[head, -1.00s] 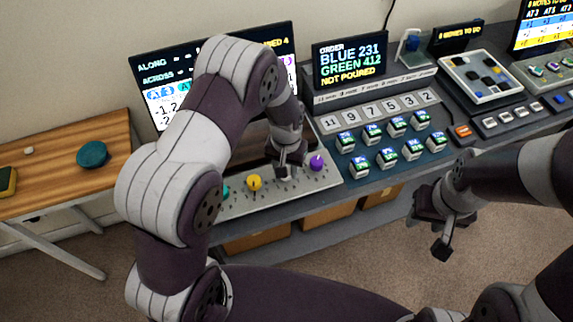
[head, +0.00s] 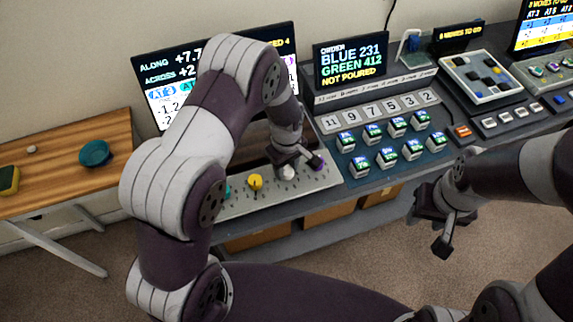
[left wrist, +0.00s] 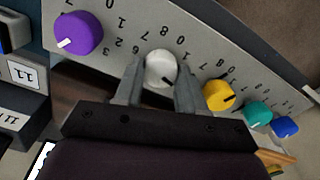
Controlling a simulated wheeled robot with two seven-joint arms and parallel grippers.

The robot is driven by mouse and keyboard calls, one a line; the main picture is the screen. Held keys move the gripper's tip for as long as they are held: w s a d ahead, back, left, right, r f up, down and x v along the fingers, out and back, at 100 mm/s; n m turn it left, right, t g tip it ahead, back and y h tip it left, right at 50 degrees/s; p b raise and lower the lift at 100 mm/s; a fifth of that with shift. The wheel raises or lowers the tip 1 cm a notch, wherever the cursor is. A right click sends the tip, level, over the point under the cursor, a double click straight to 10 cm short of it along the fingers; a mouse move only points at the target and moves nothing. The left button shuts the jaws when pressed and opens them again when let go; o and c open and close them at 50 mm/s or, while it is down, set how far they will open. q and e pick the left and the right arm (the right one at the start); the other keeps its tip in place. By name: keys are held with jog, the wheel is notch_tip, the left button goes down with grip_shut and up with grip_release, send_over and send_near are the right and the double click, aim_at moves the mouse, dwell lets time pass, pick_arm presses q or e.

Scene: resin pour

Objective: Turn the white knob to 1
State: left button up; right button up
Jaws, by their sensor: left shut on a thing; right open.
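The white knob (head: 287,173) sits on the grey knob panel, between the yellow knob (head: 255,182) and the purple knob. In the left wrist view the white knob (left wrist: 158,64) is between the two fingers of my left gripper (left wrist: 160,78), which is shut on it. Its dark pointer mark faces the lower right of that view. Printed digits ring the knob, partly hidden by the fingers. In the head view my left gripper (head: 290,163) comes down over the knob. My right gripper (head: 442,232) is open and empty, away from the panel.
The purple knob (left wrist: 78,33) is close on one side. The yellow knob (left wrist: 218,95), teal knob (left wrist: 258,114) and blue knob (left wrist: 285,127) line the other. A screen (head: 160,80) stands behind the panel, partly hidden by my left arm. Labelled blocks (head: 386,142) sit to the right.

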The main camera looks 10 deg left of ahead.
aim_at(286, 170)
pick_arm(q)
jog(key=n, duration=0.4)
jog(key=shift+n, duration=2.5)
jog(key=o, duration=1.1)
jog(key=shift+c, duration=0.2)
notch_tip(286, 170, up, 13)
jog(key=b, duration=0.1)
jog(key=shift+f, duration=0.15)
